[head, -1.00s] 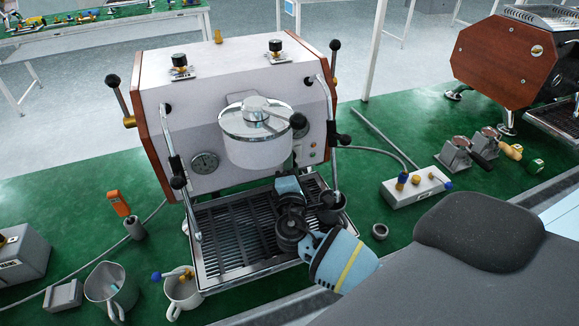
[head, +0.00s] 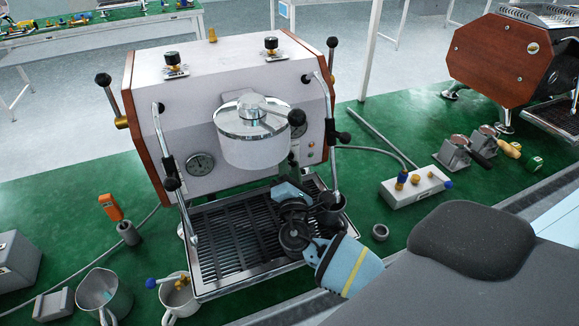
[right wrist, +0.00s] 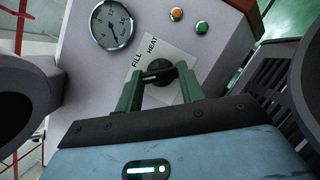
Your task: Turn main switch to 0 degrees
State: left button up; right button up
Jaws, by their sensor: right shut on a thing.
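The main switch (right wrist: 160,68) is a black knob on a white plate marked FILL and HEAT, on the front of the white espresso machine (head: 195,110). In the right wrist view the green fingers of my right gripper (right wrist: 160,80) stand on both sides of the knob and are shut on it. The knob's bar lies across between the fingers; its exact angle is hard to read. In the head view my right gripper (head: 291,184) reaches up to the machine's front right, and the switch is hidden there. My left gripper is not in view.
A pressure gauge (right wrist: 112,25), an orange light (right wrist: 176,14) and a green light (right wrist: 201,28) sit near the switch. The drip tray (head: 222,250) lies below my right arm. A steam wand (head: 330,135) stands close to its right. Metal pitchers (head: 105,290) stand at front left.

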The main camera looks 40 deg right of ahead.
jog(key=shift+r, duration=0.1)
jog(key=o, duration=1)
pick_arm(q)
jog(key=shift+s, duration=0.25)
pick_arm(e)
jog(key=b+v, duration=0.1)
jog(key=v, duration=0.5)
jog(key=s+a, duration=0.1)
jog(key=s, duration=0.1)
jog(key=s+a, duration=0.2)
jog(key=s, duration=0.1)
jog(key=s+a+b, duration=0.1)
jog(key=s+a, duration=0.1)
jog(key=s, duration=0.1)
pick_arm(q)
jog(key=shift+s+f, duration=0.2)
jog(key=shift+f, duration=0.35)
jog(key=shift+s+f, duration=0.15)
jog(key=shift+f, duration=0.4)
pick_arm(e)
jog(key=shift+s+a+r, duration=0.15)
jog(key=shift+s+a, duration=0.25)
jog(key=shift+s, duration=0.3)
